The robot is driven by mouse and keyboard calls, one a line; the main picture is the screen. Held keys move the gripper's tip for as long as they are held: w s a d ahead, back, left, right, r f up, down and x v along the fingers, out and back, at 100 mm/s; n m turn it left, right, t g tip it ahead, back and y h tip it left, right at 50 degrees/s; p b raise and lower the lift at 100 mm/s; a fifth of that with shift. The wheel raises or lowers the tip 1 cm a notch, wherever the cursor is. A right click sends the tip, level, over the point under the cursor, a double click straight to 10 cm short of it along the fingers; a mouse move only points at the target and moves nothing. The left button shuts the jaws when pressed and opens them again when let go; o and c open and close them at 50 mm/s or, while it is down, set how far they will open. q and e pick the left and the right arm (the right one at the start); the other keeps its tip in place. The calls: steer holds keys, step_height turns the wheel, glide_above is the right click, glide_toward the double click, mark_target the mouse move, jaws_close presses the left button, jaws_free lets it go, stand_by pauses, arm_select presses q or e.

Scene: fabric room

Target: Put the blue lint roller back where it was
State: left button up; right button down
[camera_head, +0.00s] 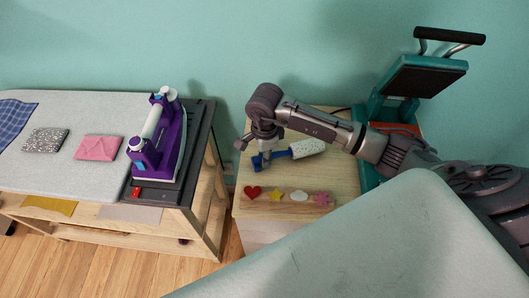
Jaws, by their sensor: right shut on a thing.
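The blue lint roller (308,148) has a white speckled roll and a blue handle. It is at the back part of the small wooden cabinet top (345,180), with its roll pointing right. My right gripper (263,154) comes down from above and is shut on the handle at its left end. The fingers partly hide the handle, and I cannot tell whether the roller touches the wood. My left gripper is not in view.
A row of shapes, including a red heart (252,192) and yellow star (275,195), lies along the cabinet's front. A teal press (372,108) stands right. A purple iron (160,140) stands on the ironing table (75,110) at left. A large pale shape hides the lower right.

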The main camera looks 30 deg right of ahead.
steer(key=shift+f+b, duration=0.2)
steer(key=shift+b, duration=0.1)
steer(key=c, duration=1)
jaws_free()
steer(key=shift+r, duration=0.1)
steer(key=shift+r, duration=0.1)
steer(key=shift+w+r, duration=0.1)
steer(key=shift+r, duration=0.15)
step_height(320, 180, up, 12)
steer(key=shift+f+b, duration=0.2)
steer(key=shift+b, duration=0.85)
